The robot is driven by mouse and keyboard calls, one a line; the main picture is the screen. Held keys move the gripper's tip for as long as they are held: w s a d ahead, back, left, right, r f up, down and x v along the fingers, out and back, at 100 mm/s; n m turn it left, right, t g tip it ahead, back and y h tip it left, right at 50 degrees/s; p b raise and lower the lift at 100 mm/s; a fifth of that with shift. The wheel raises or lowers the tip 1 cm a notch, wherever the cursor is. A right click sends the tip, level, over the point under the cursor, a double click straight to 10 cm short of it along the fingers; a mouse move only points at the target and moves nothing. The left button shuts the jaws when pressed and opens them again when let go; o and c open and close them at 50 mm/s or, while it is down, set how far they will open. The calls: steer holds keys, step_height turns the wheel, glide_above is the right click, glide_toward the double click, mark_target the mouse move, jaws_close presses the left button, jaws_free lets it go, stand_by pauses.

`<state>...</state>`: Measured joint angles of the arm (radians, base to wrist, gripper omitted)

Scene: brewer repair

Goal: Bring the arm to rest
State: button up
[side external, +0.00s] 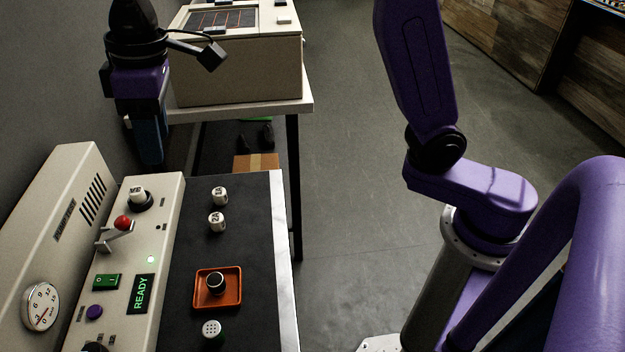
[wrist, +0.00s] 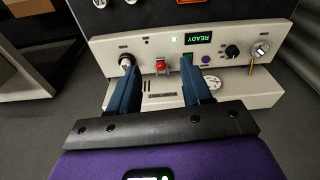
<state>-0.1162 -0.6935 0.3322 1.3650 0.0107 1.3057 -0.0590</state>
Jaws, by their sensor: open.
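My gripper (side external: 150,152) hangs in the air above the far end of the brewer (side external: 160,250), with its blue fingers pointing down. In the wrist view my gripper (wrist: 161,72) has its two fingers spread apart with nothing between them. The brewer's panel lies beyond and below the fingers. Its display (side external: 141,293) reads READY in green and a small green light (side external: 151,259) is lit. A red-tipped lever (side external: 123,222) and a white-topped knob (side external: 138,193) sit on the panel.
Two white marked caps (side external: 218,209) stand on the black worktop (side external: 240,250). An orange tray (side external: 230,300) there holds a dark round part, with a white perforated cap (side external: 211,328) nearby. A cream box (side external: 240,70) stands on a table behind.

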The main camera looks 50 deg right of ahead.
steer(key=s+d+f+n, duration=0.1)
steer(key=s+d+f, duration=0.2)
steer(key=s+d, duration=0.5)
steer(key=s+d+f, duration=0.4)
steer(key=s+d, duration=0.5)
steer(key=s+d+f+n, duration=0.1)
steer(key=s+d+f, duration=0.3)
steer(key=s+d, duration=0.4)
steer(key=shift+s+d+n+g+h, duration=0.3)
steer(key=shift+d+g+h, duration=0.1)
steer(key=shift+d, duration=0.4)
